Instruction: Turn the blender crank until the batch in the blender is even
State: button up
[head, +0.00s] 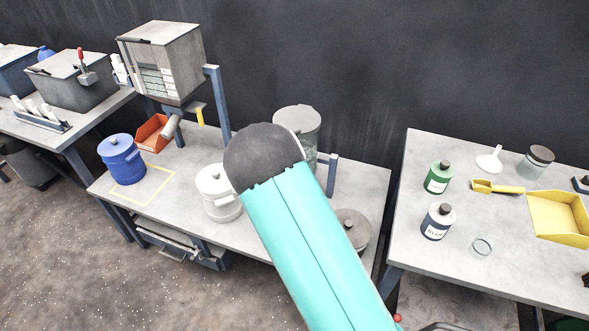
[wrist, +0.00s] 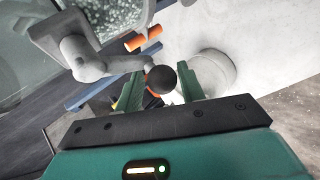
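The blender drum (head: 300,122) stands on the middle bench in the head view, its lower part hidden behind my arm. In the wrist view its clear wall (wrist: 115,14) shows a pale, speckled batch; whether it is even I cannot tell. The grey crank (wrist: 84,58) reaches from the drum side toward my gripper and ends at a round black knob (wrist: 162,79). My gripper (wrist: 160,72) has its two green fingers apart, one on each side of the knob, with narrow gaps visible. The gripper is hidden in the head view.
A white lidded pot (head: 218,195) and a blue lidded pot (head: 121,160) stand on the middle bench, left of my arm. A grey lidded pot (head: 352,228) is just right of it. The right bench (head: 420,165) holds bottles, a yellow scoop and a yellow tray.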

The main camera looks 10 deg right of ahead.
jog(key=shift+o, duration=0.7)
jog(key=shift+d, duration=0.15)
jog(key=shift+s+r, duration=0.4)
jog(key=shift+s, duration=0.2)
jog(key=v, duration=0.4)
jog(key=shift+s+r, duration=0.1)
jog(key=shift+s, duration=0.15)
